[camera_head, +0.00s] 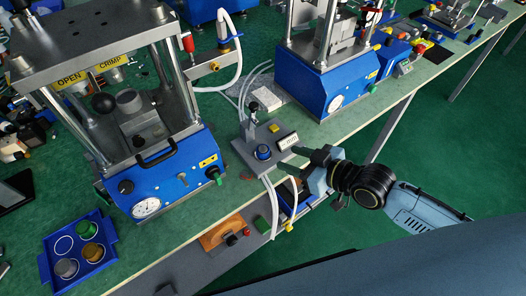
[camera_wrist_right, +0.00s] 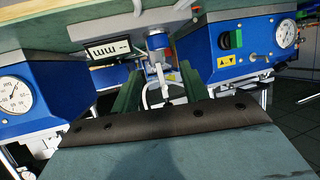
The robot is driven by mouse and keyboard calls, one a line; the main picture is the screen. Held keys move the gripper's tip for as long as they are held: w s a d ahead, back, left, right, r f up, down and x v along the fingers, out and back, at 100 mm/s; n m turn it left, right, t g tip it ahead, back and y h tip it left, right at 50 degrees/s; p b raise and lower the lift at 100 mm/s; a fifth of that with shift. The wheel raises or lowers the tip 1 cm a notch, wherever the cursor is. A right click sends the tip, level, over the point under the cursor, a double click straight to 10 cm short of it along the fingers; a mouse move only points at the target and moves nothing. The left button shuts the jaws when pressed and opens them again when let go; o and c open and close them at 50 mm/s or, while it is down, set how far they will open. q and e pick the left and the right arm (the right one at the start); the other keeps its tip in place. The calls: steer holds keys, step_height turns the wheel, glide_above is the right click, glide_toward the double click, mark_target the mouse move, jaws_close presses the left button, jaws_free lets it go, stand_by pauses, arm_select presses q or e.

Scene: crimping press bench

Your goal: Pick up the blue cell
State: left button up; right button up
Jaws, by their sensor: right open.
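A blue cell (camera_head: 263,152) sits on the grey gauge stand (camera_head: 243,150), just left of a small display (camera_head: 288,141). It also appears to show as a blue round part in the wrist view (camera_wrist_right: 158,41), beside the display (camera_wrist_right: 108,51). My right gripper (camera_head: 312,165) is just right of the stand and apart from the cell. In the wrist view its two fingers (camera_wrist_right: 160,78) are spread with nothing held between them, and the blue part shows beyond them. My left gripper is not in view.
A blue tray (camera_head: 46,269) at the front left holds green, grey and brown cells and an empty white ring. A crimping press (camera_head: 165,180) stands left of the stand and another (camera_head: 318,97) behind it. White hoses (camera_head: 272,200) hang near my right gripper.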

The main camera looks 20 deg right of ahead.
mark_target(266, 150)
steer(key=x, duration=0.3)
steer(key=shift+w+a+f, duration=0.15)
steer(key=shift+w, duration=0.1)
steer(key=b+x, duration=0.1)
steer(key=x, duration=0.3)
steer(key=shift+w+a+f+b, duration=0.1)
steer(key=shift+w+f+b, duration=0.15)
steer(key=shift+f+b, duration=0.15)
steer(key=shift+w+a+f, duration=0.15)
steer(key=shift+w+a, duration=0.05)
steer(key=shift+w, duration=0.05)
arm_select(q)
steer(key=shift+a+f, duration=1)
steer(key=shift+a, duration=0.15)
arm_select(e)
steer(key=c, duration=0.8)
